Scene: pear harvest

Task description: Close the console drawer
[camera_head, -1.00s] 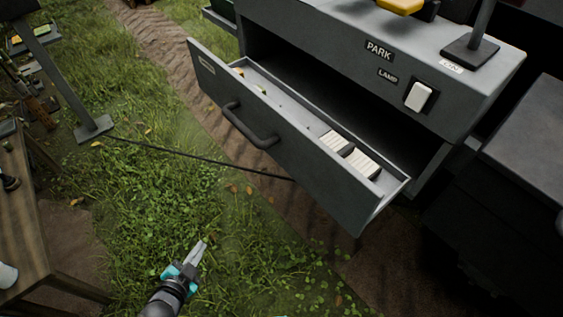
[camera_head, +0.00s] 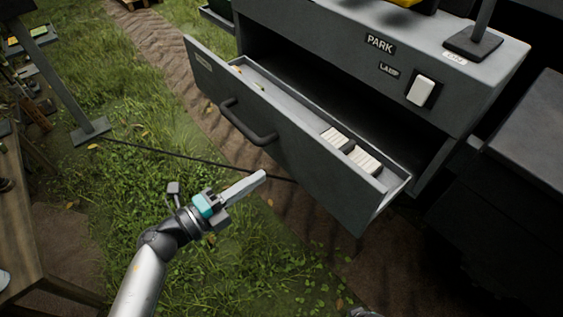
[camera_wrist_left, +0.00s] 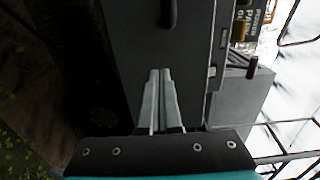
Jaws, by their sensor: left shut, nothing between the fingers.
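The console drawer (camera_head: 305,165) is grey and stands pulled out of the console (camera_head: 450,85). Its front bears a dark bar handle (camera_head: 246,124). Two white ribbed blocks lie inside near its right end. My left gripper (camera_head: 258,177) is shut and empty, in front of the drawer front and below the handle in the picture. In the left wrist view its fingers (camera_wrist_left: 159,88) lie together before the drawer front (camera_wrist_left: 130,40), with the handle (camera_wrist_left: 168,12) at the top. I cannot tell whether the fingertips touch the front.
A wooden table (camera_head: 25,230) stands at the left. A grey post on a flat foot (camera_head: 90,131) stands on the grass, and a dark cable runs from it toward the drawer. A dark cabinet (camera_head: 520,150) is at the right. Grass before the drawer is open.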

